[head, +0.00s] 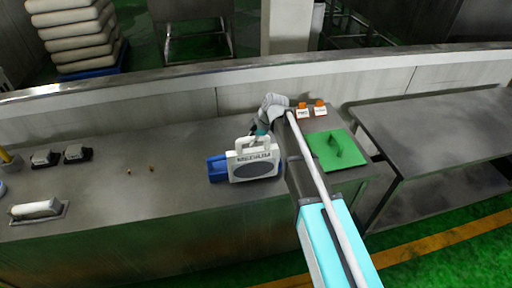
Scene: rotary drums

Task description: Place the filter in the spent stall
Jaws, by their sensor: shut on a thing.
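The filter is a white block (254,161) with a top handle, a dark oval and lettering that seems to read "MEDIUM". It is in the middle of the head view, above or on the grey counter; I cannot tell if it touches. My gripper (258,134) is at its handle and shut on it, fingers partly hidden. A blue part (217,168) shows at the filter's left side; I cannot tell if it is joined to it. Two small orange and white signs (302,111) (320,108) stand at the back right, their words too small to read. I cannot tell which place is the spent stall.
A green square panel with a handle (346,160) lies right of my arm. The grey counter (120,205) is mostly clear at left, with two dark fixtures (77,154) (45,159) and a white-handled piece (37,209). A low wall (165,105) runs behind. A grey table (430,112) stands right.

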